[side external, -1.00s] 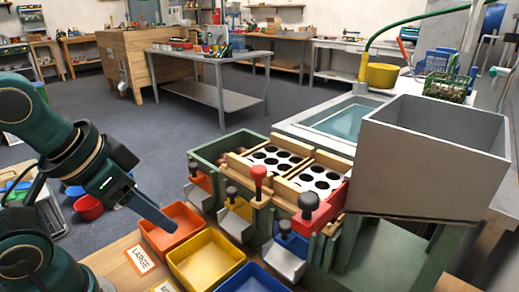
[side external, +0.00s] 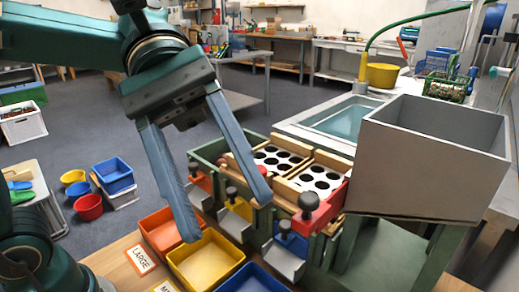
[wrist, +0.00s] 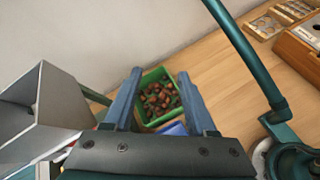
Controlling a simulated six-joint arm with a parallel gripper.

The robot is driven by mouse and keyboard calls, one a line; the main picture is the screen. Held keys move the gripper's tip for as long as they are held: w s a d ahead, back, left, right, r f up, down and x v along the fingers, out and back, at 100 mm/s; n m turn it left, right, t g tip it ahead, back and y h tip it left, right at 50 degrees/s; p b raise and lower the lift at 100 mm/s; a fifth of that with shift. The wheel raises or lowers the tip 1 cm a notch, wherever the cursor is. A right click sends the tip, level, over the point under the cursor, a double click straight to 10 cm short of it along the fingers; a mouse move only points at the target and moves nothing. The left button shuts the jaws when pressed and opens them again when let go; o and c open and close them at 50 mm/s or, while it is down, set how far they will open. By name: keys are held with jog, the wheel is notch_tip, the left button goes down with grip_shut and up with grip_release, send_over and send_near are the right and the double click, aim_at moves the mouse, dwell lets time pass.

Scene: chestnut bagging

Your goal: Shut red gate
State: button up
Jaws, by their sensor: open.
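A red gate plate (side external: 325,211) stands at the front right of the green sorting machine (side external: 205,152), below the grey hopper, with a dark round knob (side external: 308,202) in front of it. Whether it is open or shut I cannot tell. Further left are an orange-red flap (side external: 201,181), a yellow flap (side external: 240,208) and a blue flap (side external: 293,243). My gripper (side external: 226,219) is open and empty, its fingers pointing down in front of the machine. One finger covers part of the machine's front. In the wrist view my gripper (wrist: 159,74) shows spread, with no red gate clearly visible.
Orange (side external: 164,236), yellow (side external: 207,260) and blue (side external: 250,279) trays stand below the flaps. The grey hopper (side external: 430,160) rises at the right. A green crate (wrist: 150,124) of chestnuts shows between the fingers in the wrist view.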

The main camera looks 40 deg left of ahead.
aim_at(309, 210)
jog(key=w+d+n+g+h, duration=0.1)
jog(key=w, duration=0.1)
jog(key=w+d+r+n+g+h, duration=0.1)
jog(key=w+h, duration=0.1)
jog(key=w, duration=0.1)
jog(key=w+d+r+n+g+h, duration=0.1)
jog(key=w+g+h, duration=0.1)
jog(key=w, duration=0.1)
jog(key=shift+w+r, duration=0.2)
jog(key=shift+w, duration=0.05)
jog(key=shift+w+f+n, duration=0.1)
jog(key=shift+f+n, duration=0.2)
jog(key=shift+f, duration=0.35)
jog(key=f, duration=0.6)
jog(key=shift+d+f, duration=0.2)
jog(key=shift+f, duration=0.1)
jog(key=shift+x, duration=1.1)
jog(key=shift+d+r, duration=0.2)
jog(key=shift+d, duration=0.05)
grip_shut()
